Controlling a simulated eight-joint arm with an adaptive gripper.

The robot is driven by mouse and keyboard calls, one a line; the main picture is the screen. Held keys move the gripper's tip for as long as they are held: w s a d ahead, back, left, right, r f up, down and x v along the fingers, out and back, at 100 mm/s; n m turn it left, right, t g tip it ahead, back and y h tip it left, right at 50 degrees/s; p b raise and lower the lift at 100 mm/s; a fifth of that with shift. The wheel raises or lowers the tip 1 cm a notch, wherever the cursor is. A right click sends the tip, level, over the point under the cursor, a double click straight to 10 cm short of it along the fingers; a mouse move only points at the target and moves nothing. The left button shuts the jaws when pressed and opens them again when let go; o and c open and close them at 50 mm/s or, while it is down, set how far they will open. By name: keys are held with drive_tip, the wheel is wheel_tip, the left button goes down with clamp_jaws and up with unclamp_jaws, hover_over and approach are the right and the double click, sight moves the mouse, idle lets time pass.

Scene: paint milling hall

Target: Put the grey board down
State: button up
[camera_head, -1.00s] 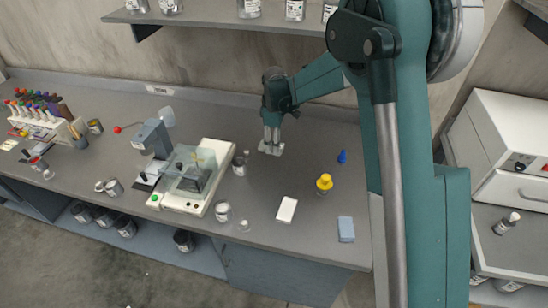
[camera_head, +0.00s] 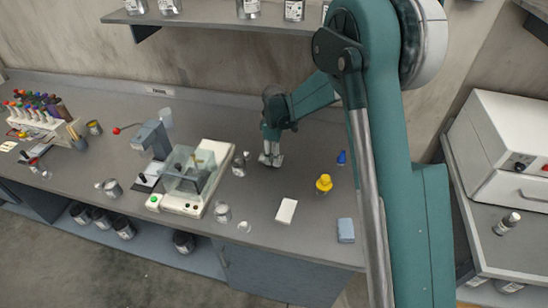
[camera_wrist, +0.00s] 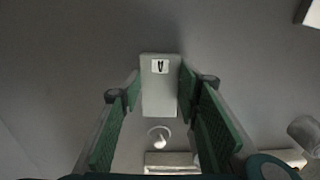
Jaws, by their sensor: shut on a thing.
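The grey board (camera_wrist: 158,95) is a pale grey slab with a white label bearing a dark mark near its far end. In the wrist view it sits between the green-padded fingers of my gripper (camera_wrist: 155,100), which are shut on it. In the head view my gripper (camera_head: 270,160) points down, low over the back middle of the grey bench (camera_head: 300,180). The board is too small there to make out clearly, and I cannot tell if it touches the bench.
A balance with a glass cover (camera_head: 190,175) stands left of my gripper, with small jars beside it. To the right are a blue bottle (camera_head: 342,157), a yellow-topped container (camera_head: 324,183), a white block (camera_head: 286,210) and a blue-grey block (camera_head: 346,230). Bench between is clear.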

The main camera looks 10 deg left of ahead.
drive_tip(key=shift+f, duration=0.4)
drive_tip(key=shift+f, duration=0.15)
drive_tip(key=o, duration=0.9)
wheel_tip(320, 180, up, 12)
drive_tip(key=shift+p, duration=0.3)
idle(0.6)
drive_tip(key=shift+r, duration=0.2)
